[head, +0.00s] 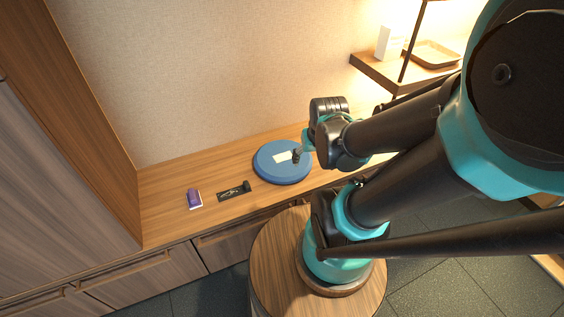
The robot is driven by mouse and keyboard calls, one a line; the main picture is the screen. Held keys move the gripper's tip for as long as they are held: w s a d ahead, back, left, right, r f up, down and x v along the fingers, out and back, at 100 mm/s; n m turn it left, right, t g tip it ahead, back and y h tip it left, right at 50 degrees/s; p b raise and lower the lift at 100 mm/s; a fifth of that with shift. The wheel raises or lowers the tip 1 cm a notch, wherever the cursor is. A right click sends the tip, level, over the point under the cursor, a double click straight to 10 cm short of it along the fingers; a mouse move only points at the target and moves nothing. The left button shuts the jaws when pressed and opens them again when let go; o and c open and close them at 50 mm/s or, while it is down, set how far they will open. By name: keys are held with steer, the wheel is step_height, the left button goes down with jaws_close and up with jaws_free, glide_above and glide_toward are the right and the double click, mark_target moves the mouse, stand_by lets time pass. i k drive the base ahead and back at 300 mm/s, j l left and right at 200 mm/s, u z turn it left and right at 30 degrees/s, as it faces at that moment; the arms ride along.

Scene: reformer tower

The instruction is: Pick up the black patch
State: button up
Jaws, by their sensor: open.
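The black patch (233,192) is a small dark flat piece with a pale mark, lying on the wooden counter left of a round blue disc (270,171). A small dark object (246,185) sits at its right end. My gripper (297,157) is small in the head view, over the right part of the blue disc. It is open, to the right of the black patch and apart from it. Its exact height above the disc is hard to tell.
A white card (283,156) lies on the blue disc. A purple and white packet (194,198) lies left of the patch. A wall and wooden panel (90,100) bound the counter (165,215). A wooden shelf (384,74) holds a tray (435,53) at upper right.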

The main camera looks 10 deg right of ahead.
mark_target(223, 196)
steer(key=k+j, duration=0.35)
steer(key=j, duration=0.15)
steer(key=k+j+z, duration=0.1)
steer(key=k+j, duration=0.3)
steer(key=j, duration=0.15)
